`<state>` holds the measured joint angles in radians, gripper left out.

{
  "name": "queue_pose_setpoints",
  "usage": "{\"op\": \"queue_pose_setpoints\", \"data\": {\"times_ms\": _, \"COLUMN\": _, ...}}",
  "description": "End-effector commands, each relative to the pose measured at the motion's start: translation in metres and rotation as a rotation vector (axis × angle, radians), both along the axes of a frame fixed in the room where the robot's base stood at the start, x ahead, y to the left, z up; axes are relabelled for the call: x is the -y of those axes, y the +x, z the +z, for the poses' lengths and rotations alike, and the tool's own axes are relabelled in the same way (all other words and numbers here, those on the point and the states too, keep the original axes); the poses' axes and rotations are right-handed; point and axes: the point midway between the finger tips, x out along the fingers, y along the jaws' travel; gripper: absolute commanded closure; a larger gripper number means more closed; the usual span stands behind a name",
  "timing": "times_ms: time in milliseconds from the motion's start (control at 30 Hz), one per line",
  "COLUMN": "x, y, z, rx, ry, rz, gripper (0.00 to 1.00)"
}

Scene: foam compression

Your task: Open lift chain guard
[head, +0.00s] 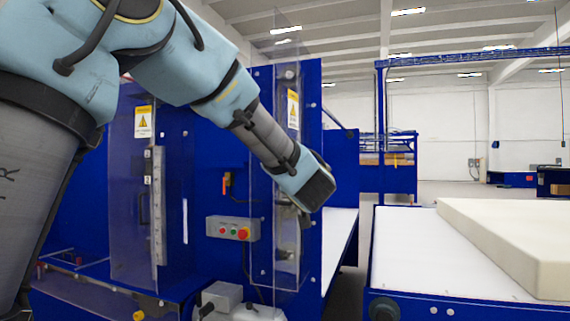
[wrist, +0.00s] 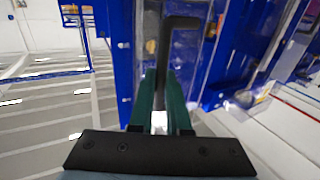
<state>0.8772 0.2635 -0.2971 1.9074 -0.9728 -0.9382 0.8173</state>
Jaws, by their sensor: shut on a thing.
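The lift chain guard (head: 287,110) is a tall clear panel with a yellow warning label, mounted upright on the blue machine. In the head view my wrist covers part of it, and my fingers are mostly hidden there. In the wrist view my gripper (wrist: 161,92) has green fingers shut on a black bent handle (wrist: 166,50). The handle runs up from between the fingers and turns to the right at its top. The clear panel also shows behind the handle in the wrist view (wrist: 192,48). I cannot tell whether the guard stands slightly away from its frame.
Another clear guard (head: 132,195) with a warning label stands at the left. A grey button box (head: 233,229) sits between the two guards. A white table (head: 405,250) with a cream foam block (head: 505,235) is at the right. A narrow gap separates the machine and table.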

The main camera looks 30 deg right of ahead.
Motion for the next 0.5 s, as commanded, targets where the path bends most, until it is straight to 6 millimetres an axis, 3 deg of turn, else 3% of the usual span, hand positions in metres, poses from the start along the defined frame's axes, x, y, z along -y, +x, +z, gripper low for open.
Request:
{"op": "queue_pose_setpoints", "data": {"times_ms": 33, "x": 0.008, "y": -0.005, "z": 0.007, "rx": -0.003, "ry": 0.004, "rz": 0.031, "gripper": 1.0}}
{"op": "queue_pose_setpoints", "data": {"times_ms": 200, "x": 0.022, "y": -0.013, "z": 0.005, "rx": -0.001, "ry": 0.002, "rz": 0.149, "gripper": 1.0}}
{"op": "queue_pose_setpoints", "data": {"times_ms": 500, "x": 0.035, "y": -0.02, "z": 0.003, "rx": 0.002, "ry": -0.002, "rz": 0.276, "gripper": 1.0}}
